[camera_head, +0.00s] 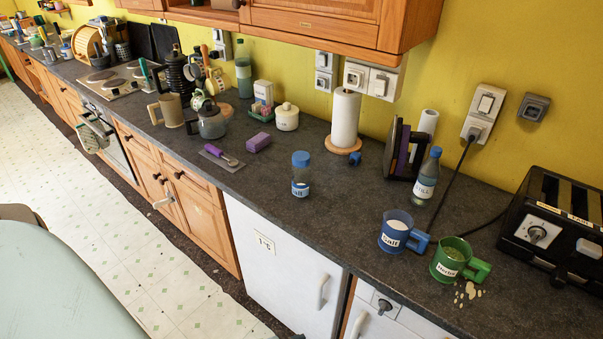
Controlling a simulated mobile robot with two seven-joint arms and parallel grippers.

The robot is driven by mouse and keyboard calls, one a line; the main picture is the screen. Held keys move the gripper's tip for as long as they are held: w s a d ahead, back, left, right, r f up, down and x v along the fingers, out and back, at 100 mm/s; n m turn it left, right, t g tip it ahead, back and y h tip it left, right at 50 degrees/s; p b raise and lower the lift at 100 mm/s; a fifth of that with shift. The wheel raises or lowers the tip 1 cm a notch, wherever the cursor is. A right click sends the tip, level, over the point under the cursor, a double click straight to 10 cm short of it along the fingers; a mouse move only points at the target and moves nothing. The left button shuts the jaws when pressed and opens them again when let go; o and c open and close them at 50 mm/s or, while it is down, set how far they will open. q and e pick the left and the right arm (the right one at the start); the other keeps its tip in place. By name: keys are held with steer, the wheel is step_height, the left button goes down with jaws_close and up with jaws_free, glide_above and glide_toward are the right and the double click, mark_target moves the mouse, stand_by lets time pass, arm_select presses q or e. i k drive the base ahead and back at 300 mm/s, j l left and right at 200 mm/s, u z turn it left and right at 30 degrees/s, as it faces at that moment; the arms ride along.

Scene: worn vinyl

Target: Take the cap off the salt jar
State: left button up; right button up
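A clear jar (301,184) with a blue cap (301,158) stands upright near the front edge of the dark counter (330,225). The cap sits on top of the jar. The jar's label is partly turned away, and I read only its last letters, which look like "alt". A blue mug (394,229) with a label that seems to say "Salt" stands further right and holds something white. Neither of my grippers shows in the head view.
A green mug (449,260) and a blue-capped bottle (427,178) stand right of the jar, before a black toaster (553,233). A paper roll (345,118) is behind it. A purple sponge (258,142) lies to the left. Bare counter surrounds the jar.

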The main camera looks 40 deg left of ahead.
mark_target(300, 176)
steer(key=j+z, duration=0.1)
steer(key=j, duration=0.55)
steer(key=j+z, duration=0.15)
steer(key=j, duration=0.5)
steer(key=k+j+z, duration=0.1)
steer(key=j, duration=0.55)
